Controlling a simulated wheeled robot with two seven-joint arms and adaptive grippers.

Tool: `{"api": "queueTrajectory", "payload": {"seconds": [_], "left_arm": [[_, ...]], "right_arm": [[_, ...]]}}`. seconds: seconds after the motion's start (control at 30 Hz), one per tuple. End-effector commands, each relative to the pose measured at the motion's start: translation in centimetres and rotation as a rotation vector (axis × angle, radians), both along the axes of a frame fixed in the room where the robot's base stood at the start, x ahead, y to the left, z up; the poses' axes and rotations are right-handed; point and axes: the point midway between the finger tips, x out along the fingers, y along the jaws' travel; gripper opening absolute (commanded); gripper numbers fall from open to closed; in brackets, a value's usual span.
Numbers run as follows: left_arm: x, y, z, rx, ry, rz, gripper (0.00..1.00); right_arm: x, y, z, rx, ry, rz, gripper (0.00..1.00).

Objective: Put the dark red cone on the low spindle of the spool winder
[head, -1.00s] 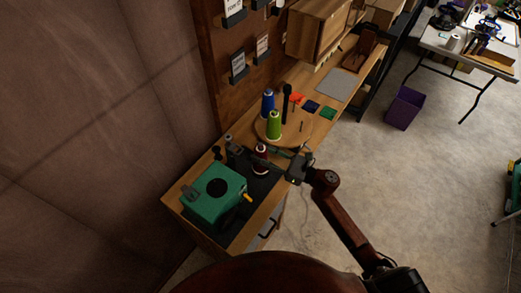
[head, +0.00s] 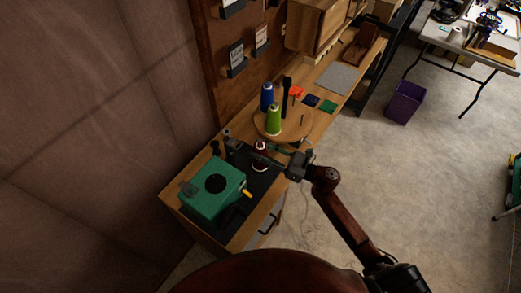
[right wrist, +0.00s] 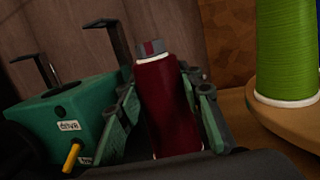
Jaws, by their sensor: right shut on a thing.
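The dark red cone (head: 261,147) stands upright at the right end of the green spool winder (head: 206,205). My right gripper (head: 258,157) reaches in from the right, its fingers crossing the cone's middle. In the right wrist view the cone (right wrist: 168,110) shows large between the two green-grey fingers, with a pale rim and grey top. The gripper is shut on it. The winder also shows in the right wrist view (right wrist: 80,120), left of the cone, with a yellow handle and dark hooked posts. I cannot pick out the low spindle or see the cone's base clearly. My left gripper is out of view.
A lime green cone (head: 274,118) and a blue cone (head: 267,96) stand on a round wooden board (head: 297,127) just behind. Coloured squares and a grey mat (head: 333,79) lie further along the bench. The wall panel is close on the left.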

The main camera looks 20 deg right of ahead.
Motion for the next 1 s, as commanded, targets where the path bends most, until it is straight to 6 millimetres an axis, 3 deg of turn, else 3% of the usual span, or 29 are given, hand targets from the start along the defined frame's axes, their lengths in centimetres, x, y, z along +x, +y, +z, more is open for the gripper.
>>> {"api": "queueTrajectory", "payload": {"seconds": [0.73, 0.77, 1.0], "left_arm": [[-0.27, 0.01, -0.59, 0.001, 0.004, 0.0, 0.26], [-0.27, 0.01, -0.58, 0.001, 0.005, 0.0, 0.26], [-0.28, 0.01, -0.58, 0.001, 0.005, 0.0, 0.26]], "right_arm": [[0.0, -0.01, -0.5, -0.001, -0.002, 0.0, 0.06], [0.0, -0.01, -0.49, -0.001, -0.002, 0.0, 0.35], [0.01, -0.01, -0.52, 0.0, -0.001, 0.0, 0.52]]}}
